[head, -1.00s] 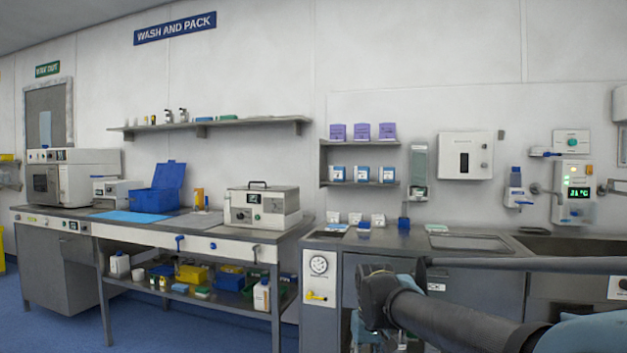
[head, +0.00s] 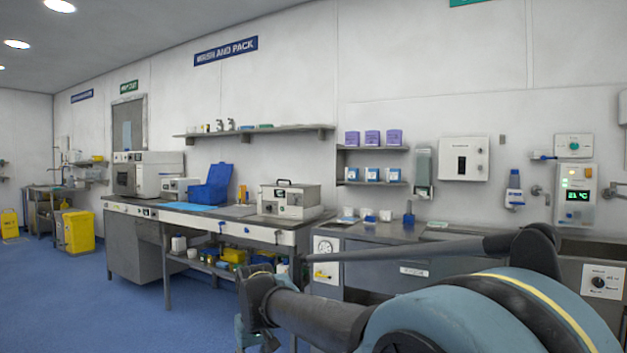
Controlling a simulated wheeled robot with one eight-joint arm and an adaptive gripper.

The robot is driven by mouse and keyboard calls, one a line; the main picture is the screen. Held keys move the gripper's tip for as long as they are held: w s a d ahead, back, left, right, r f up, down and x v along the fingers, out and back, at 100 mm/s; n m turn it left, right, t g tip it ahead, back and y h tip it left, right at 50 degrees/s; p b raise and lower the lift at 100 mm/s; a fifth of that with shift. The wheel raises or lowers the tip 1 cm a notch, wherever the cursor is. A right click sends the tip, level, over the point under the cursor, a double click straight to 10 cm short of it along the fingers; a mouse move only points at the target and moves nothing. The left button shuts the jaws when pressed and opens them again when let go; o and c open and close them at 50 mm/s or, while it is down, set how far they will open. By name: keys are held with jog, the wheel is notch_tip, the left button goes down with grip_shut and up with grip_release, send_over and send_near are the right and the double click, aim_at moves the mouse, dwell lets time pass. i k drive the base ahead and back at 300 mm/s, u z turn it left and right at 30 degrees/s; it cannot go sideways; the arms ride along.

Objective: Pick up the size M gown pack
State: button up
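No pack that I can read as a size M gown pack shows; the labels are too small. Three purple packs (head: 372,138) stand in a row on the upper small wall shelf. Three blue-and-white packs (head: 372,174) stand on the shelf below, and small whitish packs (head: 367,213) sit on the counter under them. My gripper (head: 258,338) is at the bottom of the head view, partly cut off, in front of the benches and well apart from the packs. Its fingers are unclear.
A steel bench (head: 150,206) carries a blue open box (head: 210,190) and a boxy device (head: 290,200). A steel counter (head: 375,234) runs to the right, partly behind my arm. Yellow bins (head: 78,232) stand far left. Blue floor (head: 75,300) is clear at left.

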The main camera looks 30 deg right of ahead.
aim_at(351, 174)
jog(key=u, duration=0.3)
jog(key=k, duration=0.45)
jog(key=u, duration=0.4)
jog(key=i, duration=1)
jog(key=z, duration=0.5)
jog(key=i, duration=1.2)
jog(key=z, duration=1.05)
jog(key=i, duration=0.8)
jog(key=z, duration=0.9)
jog(key=i, duration=0.3)
jog(key=z, duration=0.1)
